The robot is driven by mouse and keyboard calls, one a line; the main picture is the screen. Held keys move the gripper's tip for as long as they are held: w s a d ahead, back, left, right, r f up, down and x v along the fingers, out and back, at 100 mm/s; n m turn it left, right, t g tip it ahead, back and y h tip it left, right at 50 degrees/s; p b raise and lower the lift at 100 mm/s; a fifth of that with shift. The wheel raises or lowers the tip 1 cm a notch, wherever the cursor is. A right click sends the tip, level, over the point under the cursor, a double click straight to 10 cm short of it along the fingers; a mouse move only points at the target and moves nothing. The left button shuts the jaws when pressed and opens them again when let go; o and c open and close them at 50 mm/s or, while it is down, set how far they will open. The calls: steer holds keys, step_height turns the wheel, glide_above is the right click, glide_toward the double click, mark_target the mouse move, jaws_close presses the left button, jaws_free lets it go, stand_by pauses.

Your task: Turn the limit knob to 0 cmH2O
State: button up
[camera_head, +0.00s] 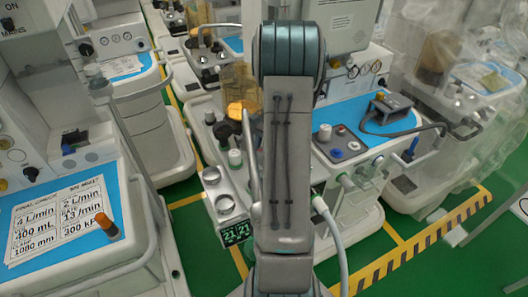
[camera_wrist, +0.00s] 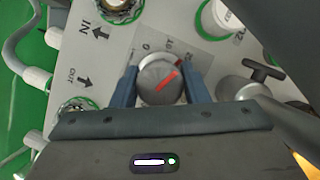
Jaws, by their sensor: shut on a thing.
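The limit knob (camera_wrist: 158,82) is a round grey knob with a red pointer mark, in the upper middle of the wrist view. It sits on a grey panel with a printed scale around it, partly hidden; a 0 shows above left of the knob. The red mark slants towards the upper right, off the 0. My gripper (camera_wrist: 160,88) is shut on the knob, with one blue finger on its left side and one on its right. In the head view my arm hides the knob and the gripper.
Green-ringed ports (camera_wrist: 120,8) lie on the panel at the left, by the IN and OUT arrows. A white cylindrical part (camera_wrist: 218,18) and a black T-handle (camera_wrist: 262,72) stand close on the right. In the head view, carts with blue tops (camera_head: 365,119) stand around my arm.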

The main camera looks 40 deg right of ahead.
steer(key=shift+n, duration=0.5)
steer(key=o, duration=1)
steer(key=shift+v, duration=3.8)
